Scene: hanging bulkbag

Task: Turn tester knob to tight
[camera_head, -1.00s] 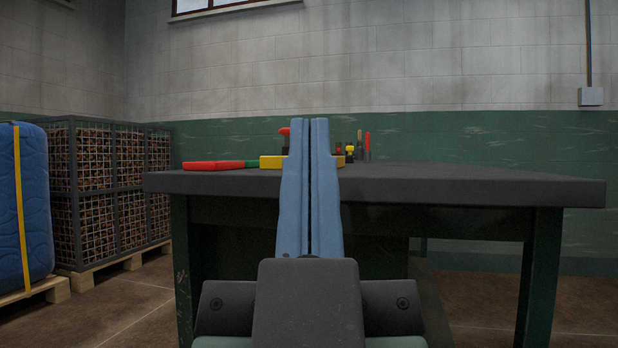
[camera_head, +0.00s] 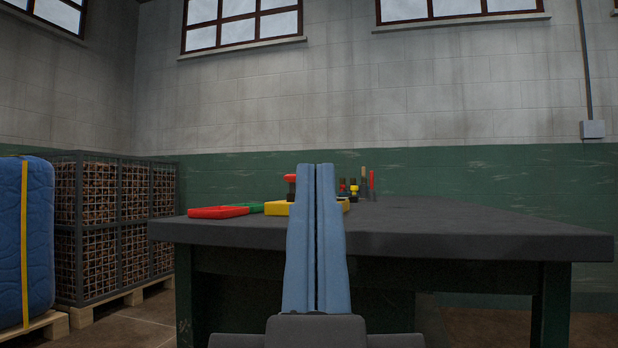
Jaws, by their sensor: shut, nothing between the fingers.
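My gripper (camera_head: 315,168) stands upright in the middle of the view, its two blue fingers side by side with only a thin dark line between them, shut and empty. It is in front of the near edge of a dark grey table (camera_head: 470,226) and apart from the things on it. On the table, a red-topped item (camera_head: 290,178) stands just left of my fingertips; I cannot tell whether it is the tester knob. My fingers hide part of the tabletop behind them.
Several small upright tools, one red (camera_head: 372,182), stand right of my fingers. Wire cages (camera_head: 115,225) and a blue padded bale (camera_head: 40,245) stand left. The table's right side is bare.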

